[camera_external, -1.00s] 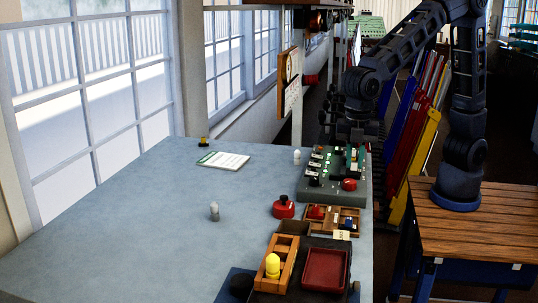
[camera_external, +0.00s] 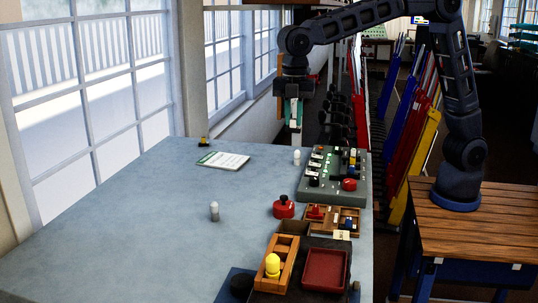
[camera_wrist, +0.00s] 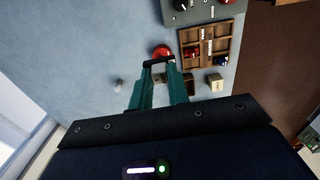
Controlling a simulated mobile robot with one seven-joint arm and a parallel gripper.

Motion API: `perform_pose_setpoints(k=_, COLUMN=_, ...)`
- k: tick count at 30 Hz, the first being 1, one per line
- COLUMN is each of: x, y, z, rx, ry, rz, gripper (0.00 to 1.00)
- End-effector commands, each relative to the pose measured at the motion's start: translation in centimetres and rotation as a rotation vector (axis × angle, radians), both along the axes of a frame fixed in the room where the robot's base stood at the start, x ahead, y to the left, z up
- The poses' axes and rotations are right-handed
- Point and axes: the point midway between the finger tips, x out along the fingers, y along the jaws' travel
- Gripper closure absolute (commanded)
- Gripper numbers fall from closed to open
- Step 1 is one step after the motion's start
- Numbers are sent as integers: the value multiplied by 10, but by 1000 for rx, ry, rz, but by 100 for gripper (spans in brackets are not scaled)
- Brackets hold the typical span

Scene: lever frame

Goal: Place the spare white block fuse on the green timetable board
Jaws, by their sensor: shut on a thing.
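My gripper (camera_external: 294,123) hangs above the far end of the grey-blue table, pointing down. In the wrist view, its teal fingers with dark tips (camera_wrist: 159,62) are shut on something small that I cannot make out. A flat white board with a green edge (camera_external: 225,161) lies on the table, below and to the left of my gripper. I cannot clearly pick out the white block fuse. A pale block with markings (camera_wrist: 215,82) sits beside a wooden compartment tray (camera_wrist: 232,43) holding red and blue pieces; the tray also shows in the external view (camera_external: 331,211).
A grey control console (camera_external: 333,188) stands along the table's right side. A red round-topped piece (camera_external: 284,208), a white rounded piece (camera_external: 297,157) and a grey-white one (camera_external: 214,211) stand on the table. A wooden holder with a yellow piece (camera_external: 273,266) and a red tray (camera_external: 325,269) are in front.

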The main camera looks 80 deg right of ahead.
Motion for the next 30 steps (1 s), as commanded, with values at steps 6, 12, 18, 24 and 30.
perform_pose_setpoints(k=6, x=89, y=-45, z=1, rx=0, ry=0, rz=-5, gripper=100)
perform_pose_setpoints(k=12, x=159, y=-98, z=-1, rx=0, ry=1, rz=-6, gripper=100)
perform_pose_setpoints(k=18, x=220, y=-160, z=-6, rx=2, ry=1, rz=-9, gripper=100)
perform_pose_setpoints(k=24, x=261, y=-216, z=-11, rx=2, ry=0, rz=-12, gripper=100)
perform_pose_setpoints(k=30, x=279, y=-246, z=-14, rx=2, ry=0, rz=-14, gripper=100)
